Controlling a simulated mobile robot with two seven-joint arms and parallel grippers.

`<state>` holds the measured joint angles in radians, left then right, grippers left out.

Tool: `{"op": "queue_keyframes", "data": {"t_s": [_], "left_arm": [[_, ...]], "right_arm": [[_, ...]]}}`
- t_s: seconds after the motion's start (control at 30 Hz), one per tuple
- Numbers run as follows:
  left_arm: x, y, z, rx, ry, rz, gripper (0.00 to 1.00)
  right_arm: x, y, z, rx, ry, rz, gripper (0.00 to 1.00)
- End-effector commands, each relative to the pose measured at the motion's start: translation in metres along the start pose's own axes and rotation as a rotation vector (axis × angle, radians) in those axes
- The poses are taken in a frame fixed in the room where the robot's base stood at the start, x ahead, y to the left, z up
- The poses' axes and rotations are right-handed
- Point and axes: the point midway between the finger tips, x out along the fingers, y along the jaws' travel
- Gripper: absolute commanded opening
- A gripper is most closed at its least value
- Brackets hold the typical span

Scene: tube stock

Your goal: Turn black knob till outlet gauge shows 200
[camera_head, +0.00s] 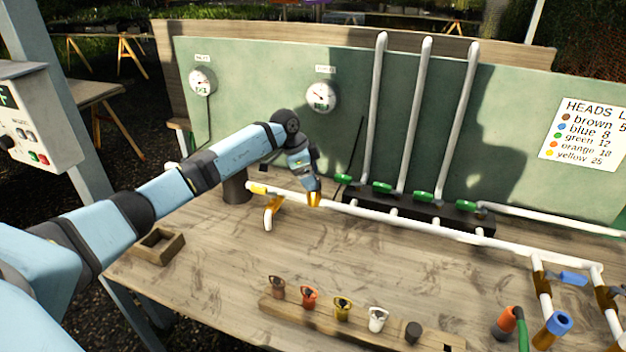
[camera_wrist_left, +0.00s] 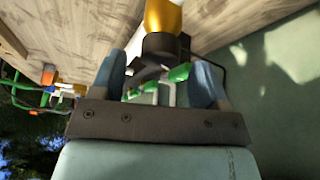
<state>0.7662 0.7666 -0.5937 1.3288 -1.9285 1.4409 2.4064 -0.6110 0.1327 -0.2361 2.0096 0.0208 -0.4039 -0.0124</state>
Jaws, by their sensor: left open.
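The black knob (camera_wrist_left: 162,44) sits on a brass regulator body (camera_wrist_left: 163,15) in the left wrist view. In the head view the brass body (camera_head: 314,200) shows on the pipe, and the knob is mostly hidden by my gripper. My left gripper (camera_head: 309,180) is open just above it. In the wrist view its two blue fingers (camera_wrist_left: 158,68) stand apart, with the knob ahead between their tips; contact cannot be told. The outlet gauge (camera_head: 321,97) is a white dial on the green board; its numbers are too small to read. My right gripper is not in view.
Another gauge (camera_head: 202,81) hangs further left on the board. White pipes with green-handled valves (camera_head: 382,187) stand right of my gripper. Several coloured heads stand on a wooden rack (camera_head: 290,318) at the front.

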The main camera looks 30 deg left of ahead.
Motion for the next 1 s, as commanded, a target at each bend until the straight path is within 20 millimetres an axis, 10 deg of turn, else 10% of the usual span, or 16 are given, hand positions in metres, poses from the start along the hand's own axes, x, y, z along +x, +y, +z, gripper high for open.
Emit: {"op": "queue_keyframes", "data": {"t_s": [0.47, 0.7, 1.0], "left_arm": [[0.019, 0.0, 0.0, 0.0, -0.001, 0.0, 0.68], [0.018, 0.0, 0.0, 0.0, -0.001, 0.0, 0.2], [0.017, 0.0, 0.0, 0.022, -0.001, 0.009, 0.2]], "right_arm": [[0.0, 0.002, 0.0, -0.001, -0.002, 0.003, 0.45], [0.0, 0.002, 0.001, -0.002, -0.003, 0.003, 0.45], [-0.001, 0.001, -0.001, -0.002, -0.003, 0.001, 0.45]]}}
